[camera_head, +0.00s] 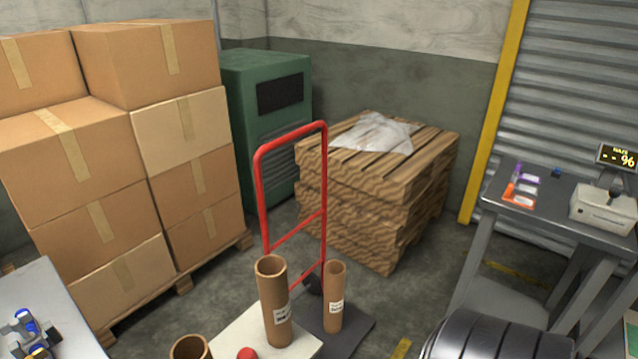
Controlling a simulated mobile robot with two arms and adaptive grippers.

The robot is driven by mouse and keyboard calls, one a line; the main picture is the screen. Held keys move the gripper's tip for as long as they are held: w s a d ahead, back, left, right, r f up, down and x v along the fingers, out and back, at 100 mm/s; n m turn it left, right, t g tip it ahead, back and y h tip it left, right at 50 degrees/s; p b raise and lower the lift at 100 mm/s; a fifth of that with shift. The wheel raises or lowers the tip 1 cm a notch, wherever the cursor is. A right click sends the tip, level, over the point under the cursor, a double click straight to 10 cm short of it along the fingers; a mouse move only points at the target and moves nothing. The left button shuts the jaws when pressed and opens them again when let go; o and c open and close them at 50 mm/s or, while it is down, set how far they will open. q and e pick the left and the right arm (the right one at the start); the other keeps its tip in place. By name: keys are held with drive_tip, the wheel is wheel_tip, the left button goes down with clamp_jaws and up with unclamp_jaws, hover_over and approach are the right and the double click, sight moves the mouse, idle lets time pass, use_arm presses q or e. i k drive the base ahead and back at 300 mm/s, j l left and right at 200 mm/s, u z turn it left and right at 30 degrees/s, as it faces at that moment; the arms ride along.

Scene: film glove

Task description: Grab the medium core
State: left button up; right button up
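Three brown cardboard cores show at the bottom centre. A tall core (274,304) with a white label stands upright on a pale surface (235,332). A narrower labelled core (334,298) stands to its right, by the foot of a red hand truck. A wider core (190,348) at the lower left is cut off by the bottom edge, so its height is hidden. The label print is too small to read, so I cannot tell by label which core is the medium one. Neither of my grippers is in view.
The red hand truck (259,195) rises behind the cores. Stacked cartons (165,65) stand left, a wooden pallet stack (375,180) behind. A grey table (560,212) stands right, with a black ribbed cylinder (495,338) in front. A red round object (247,353) sits beside the tall core.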

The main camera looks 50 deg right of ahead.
sight(270, 270)
drive_tip(key=z, duration=1.25)
